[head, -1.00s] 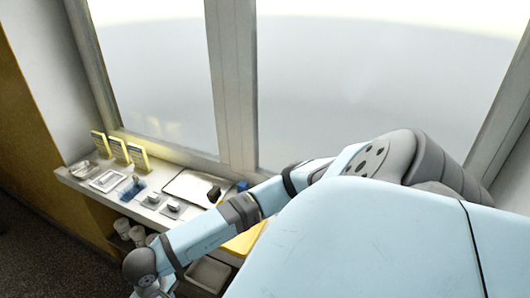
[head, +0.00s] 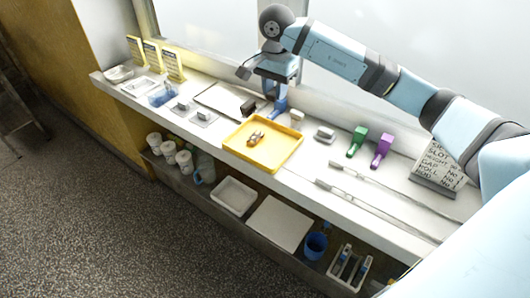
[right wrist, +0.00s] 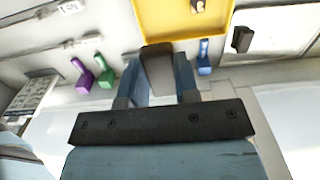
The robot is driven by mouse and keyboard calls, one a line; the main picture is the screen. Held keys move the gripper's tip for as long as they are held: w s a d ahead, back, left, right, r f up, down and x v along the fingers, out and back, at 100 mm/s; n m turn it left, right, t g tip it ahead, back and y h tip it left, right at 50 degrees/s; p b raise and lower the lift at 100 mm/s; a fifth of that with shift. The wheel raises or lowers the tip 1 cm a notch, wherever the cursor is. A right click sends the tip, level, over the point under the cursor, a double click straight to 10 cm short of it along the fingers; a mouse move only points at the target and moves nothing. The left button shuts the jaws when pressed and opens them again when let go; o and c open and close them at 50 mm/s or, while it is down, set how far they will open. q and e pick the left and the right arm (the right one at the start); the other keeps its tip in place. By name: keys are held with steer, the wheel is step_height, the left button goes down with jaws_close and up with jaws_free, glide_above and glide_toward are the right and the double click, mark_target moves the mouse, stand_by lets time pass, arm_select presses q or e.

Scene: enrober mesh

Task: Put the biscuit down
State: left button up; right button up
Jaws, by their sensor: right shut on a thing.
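My right gripper (head: 268,83) hangs above the back of the shelf, behind the yellow tray (head: 292,150). In the right wrist view its blue fingers are shut on a grey-brown block (right wrist: 158,68), which is held clear of the shelf as far as I can see. I cannot tell for sure whether this block is the biscuit. Small tan and brown pieces (head: 256,138) lie in the yellow tray, and one also shows in the right wrist view (right wrist: 198,6). My left gripper is out of view.
A blue handled piece (head: 279,109) stands just below my right gripper. A white block (head: 297,115), a grey block (head: 325,134), green (head: 357,141) and purple (head: 381,150) pieces stand to its right. A dark block (head: 248,107) lies by a flat tray (head: 222,97). The window is close behind.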

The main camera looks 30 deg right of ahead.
steer(key=shift+d+f, duration=0.1)
steer(key=shift+f, duration=0.35)
glide_above(274, 151)
step_height(274, 151, down, 15)
steer(key=shift+w+r+p, duration=0.15)
steer(key=shift+r+p, duration=0.05)
steer(key=shift+p, duration=0.2)
steer(key=shift+f, duration=2)
steer(key=shift+f, duration=0.2)
steer(key=o, duration=0.7)
steer(key=shift+o, duration=0.2)
steer(key=shift+r, duration=0.15)
